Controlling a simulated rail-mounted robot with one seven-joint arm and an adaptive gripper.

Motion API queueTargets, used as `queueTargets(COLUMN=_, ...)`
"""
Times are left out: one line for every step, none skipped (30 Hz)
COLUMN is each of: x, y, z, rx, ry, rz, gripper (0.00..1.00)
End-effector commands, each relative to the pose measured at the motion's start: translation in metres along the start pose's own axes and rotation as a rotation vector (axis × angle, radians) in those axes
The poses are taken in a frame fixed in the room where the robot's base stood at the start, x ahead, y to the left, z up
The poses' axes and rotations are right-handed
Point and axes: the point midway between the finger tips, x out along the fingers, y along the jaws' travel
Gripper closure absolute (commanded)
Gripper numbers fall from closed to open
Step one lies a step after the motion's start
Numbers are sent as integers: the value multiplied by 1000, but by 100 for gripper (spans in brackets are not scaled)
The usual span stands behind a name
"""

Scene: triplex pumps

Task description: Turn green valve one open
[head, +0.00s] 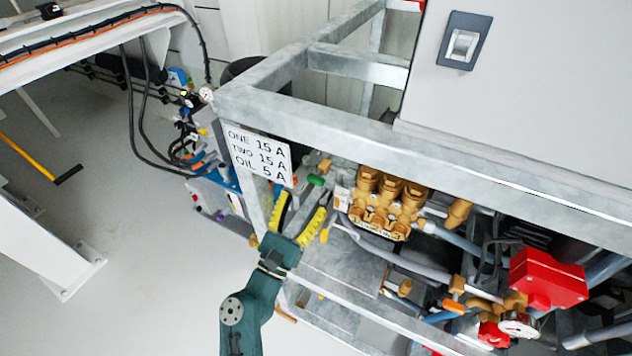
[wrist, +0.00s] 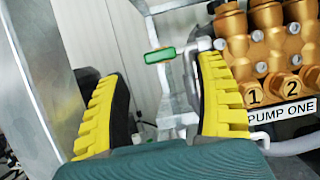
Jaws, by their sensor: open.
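The green valve handle (head: 316,180) sits beside a pipe, left of the brass pump, in the head view. In the wrist view the green handle (wrist: 160,55) lies roughly level, between and beyond the two fingertips. My gripper (head: 302,204) is open, with its yellow-padded fingers pointing up towards the handle. In the wrist view my gripper (wrist: 158,75) has nothing between its fingers, and the handle looks clear of both pads. The brass pump (wrist: 250,45) labelled "PUMP ONE" (wrist: 282,112) is right of the right finger.
A galvanized frame beam (head: 330,115) runs above the pump, with a sign (head: 258,155) on its corner. A frame post (wrist: 40,90) stands close left of the fingers. A red box (head: 548,280), an orange handle (head: 453,306) and hoses lie to the right.

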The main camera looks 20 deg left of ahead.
Motion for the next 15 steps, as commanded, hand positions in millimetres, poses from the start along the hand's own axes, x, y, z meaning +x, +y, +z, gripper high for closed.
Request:
queueTargets(x=13, y=-2, z=-1, rx=0, ry=-4, rz=-4, gripper=30)
queueTargets(x=19, y=-1, z=-2, rx=0, ry=-3, rz=-3, gripper=30)
queueTargets(x=28, y=-1, z=-2, rx=-1, ry=-2, rz=-4, gripper=30)
queueTargets(x=34, y=-1, z=-1, rx=0, ry=-3, rz=-3, gripper=30)
queueTargets(x=40, y=-1, z=-1, rx=0, ry=-3, rz=-3, gripper=30)
queueTargets(x=46, y=-1, z=-2, rx=-1, ry=-2, rz=-3, gripper=30)
queueTargets(x=51, y=-1, z=-1, rx=0, ry=-3, rz=-3, gripper=30)
queueTargets(x=54, y=-1, z=-1, rx=0, ry=-2, rz=-2, gripper=30)
queueTargets(x=58, y=0, z=-1, rx=0, ry=-1, rz=-1, gripper=30)
queueTargets(x=61, y=0, z=-1, rx=-1, ry=-1, rz=-1, gripper=30)
queueTargets(x=62, y=0, z=-1, rx=-2, ry=0, rz=0, gripper=30)
queueTargets(x=64, y=0, z=0, rx=-2, ry=0, rz=0, gripper=30)
queueTargets(x=64, y=0, z=0, rx=-2, ry=0, rz=0, gripper=30)
queueTargets(x=65, y=0, z=0, rx=-2, ry=0, rz=0, gripper=30)
queueTargets(x=65, y=0, z=0, rx=-2, ry=0, rz=0, gripper=30)
